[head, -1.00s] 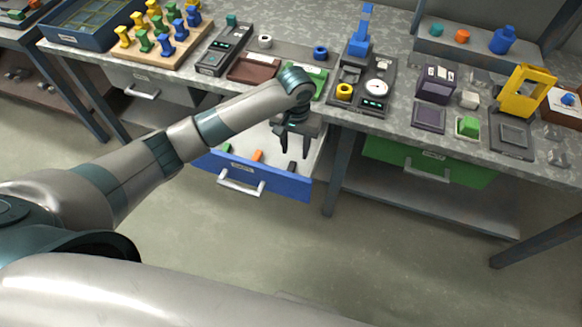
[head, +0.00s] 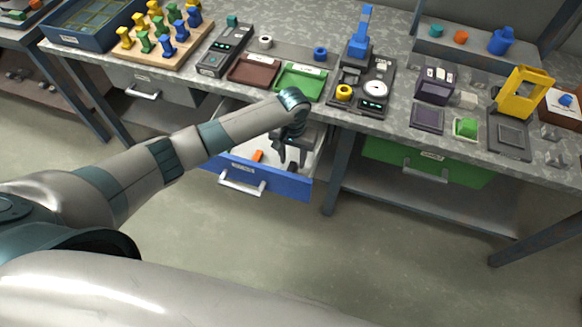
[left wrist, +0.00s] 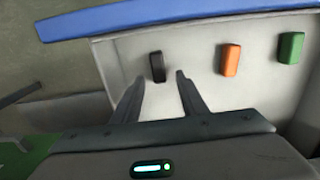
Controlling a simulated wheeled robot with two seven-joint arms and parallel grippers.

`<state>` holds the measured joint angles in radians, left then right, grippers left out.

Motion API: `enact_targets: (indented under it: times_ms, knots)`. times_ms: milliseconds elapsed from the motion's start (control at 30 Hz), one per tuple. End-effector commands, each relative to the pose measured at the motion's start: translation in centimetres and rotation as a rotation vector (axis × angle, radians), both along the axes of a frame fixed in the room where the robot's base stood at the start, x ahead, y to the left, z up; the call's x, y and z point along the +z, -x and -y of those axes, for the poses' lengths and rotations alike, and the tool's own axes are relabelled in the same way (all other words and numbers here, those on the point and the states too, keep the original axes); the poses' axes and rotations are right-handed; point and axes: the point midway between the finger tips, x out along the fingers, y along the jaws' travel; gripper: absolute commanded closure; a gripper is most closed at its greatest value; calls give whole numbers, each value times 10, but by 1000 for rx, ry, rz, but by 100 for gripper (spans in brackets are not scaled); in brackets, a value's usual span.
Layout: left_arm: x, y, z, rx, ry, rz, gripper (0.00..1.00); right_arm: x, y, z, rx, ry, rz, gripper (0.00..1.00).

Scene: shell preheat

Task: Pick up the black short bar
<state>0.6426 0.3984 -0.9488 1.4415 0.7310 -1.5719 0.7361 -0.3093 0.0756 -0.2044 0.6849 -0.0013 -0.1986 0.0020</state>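The black short bar (left wrist: 157,66) lies on the pale floor of the open blue drawer (head: 290,187). In the left wrist view it shows just beyond and between my left gripper's fingertips (left wrist: 158,82), apart from both. My left gripper (head: 291,158) is open and empty, pointing down into the drawer in the head view. There the bar is hard to tell from the dark fingers. An orange bar (left wrist: 231,59) and a green bar (left wrist: 290,47) lie to its right in the left wrist view. My right gripper is not in view.
The bench edge and a green tray (head: 300,82) lie above the drawer. The drawer's blue front wall (left wrist: 180,22) bounds it, with a white handle (head: 242,188) outside. A closed green drawer (head: 428,164) is to the right. The floor in front is free.

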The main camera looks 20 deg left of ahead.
Motion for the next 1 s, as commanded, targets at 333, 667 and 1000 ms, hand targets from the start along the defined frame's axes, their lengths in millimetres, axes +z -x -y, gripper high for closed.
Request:
enact_targets:
  times_ms: [333,667,1000]
  knots:
    - [-10,0,0,-1,0,0,61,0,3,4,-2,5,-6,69]
    - [-9,0,0,-1,0,0,78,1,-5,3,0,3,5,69]
    - [-9,0,0,-1,0,1,100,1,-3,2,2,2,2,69]
